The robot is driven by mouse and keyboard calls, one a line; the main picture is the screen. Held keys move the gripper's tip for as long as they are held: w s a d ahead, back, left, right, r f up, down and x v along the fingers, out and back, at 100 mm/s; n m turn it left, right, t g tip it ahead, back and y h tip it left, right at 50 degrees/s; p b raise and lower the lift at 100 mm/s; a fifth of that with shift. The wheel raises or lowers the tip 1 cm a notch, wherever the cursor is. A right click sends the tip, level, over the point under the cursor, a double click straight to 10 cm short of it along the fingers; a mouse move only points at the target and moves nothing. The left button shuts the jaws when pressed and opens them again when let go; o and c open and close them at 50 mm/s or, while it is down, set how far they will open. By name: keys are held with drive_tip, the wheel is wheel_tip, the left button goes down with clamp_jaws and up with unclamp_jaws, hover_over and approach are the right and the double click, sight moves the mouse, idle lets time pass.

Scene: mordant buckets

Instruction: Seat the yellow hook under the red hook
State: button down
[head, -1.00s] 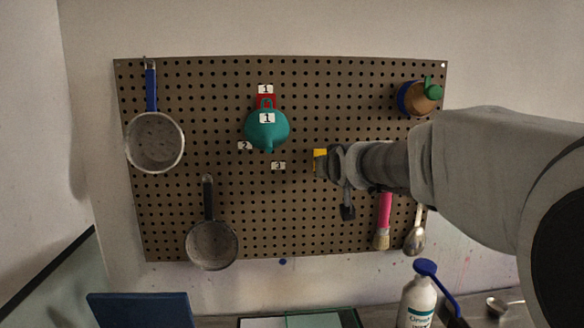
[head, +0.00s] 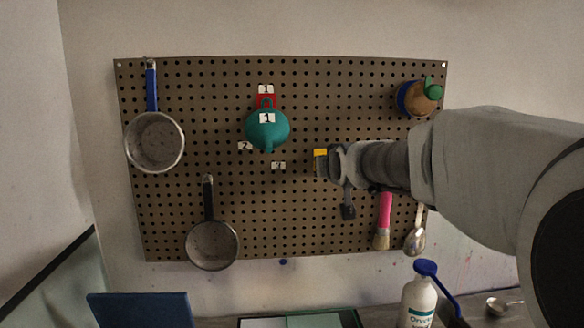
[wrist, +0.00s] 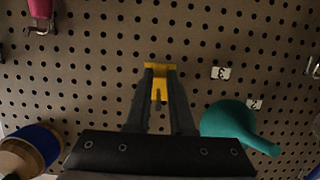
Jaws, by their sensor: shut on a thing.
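The yellow hook (head: 320,154) is at the pegboard, right of the centre. It also shows in the wrist view (wrist: 158,68) between my two fingers. My gripper (head: 323,165) is shut on it from the right and front, and the fingers cover part of it. I cannot tell whether the hook touches the board. The red hook (head: 265,101) is on the board, up and left of my gripper. A teal rounded vessel (head: 268,130) with a spout hangs at it and hides its lower part. The vessel also shows in the wrist view (wrist: 232,124).
The pegboard (head: 230,85) carries labels "1", "2" (head: 245,146) and "3" (head: 279,165). Two pans (head: 155,142) hang left. A pink-handled brush (head: 384,218), a spoon (head: 416,240) and a blue-and-tan round thing (head: 414,98) hang right. A white bottle (head: 417,298) stands below.

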drive_tip(key=shift+w+b, duration=0.45)
drive_tip(key=shift+w, duration=0.7)
drive_tip(key=c, duration=0.7)
unclamp_jaws()
drive_tip(key=b+v, duration=0.1)
drive_tip(key=v, duration=1.6)
drive_tip(key=shift+s+b, duration=0.25)
drive_tip(key=shift+b, duration=0.05)
drive_tip(key=s+f+g, duration=0.8)
drive_tip(key=s+f, duration=1.3)
drive_tip(key=f, duration=0.3)
drive_tip(key=shift+s+g, duration=0.2)
drive_tip(key=shift+g, duration=0.2)
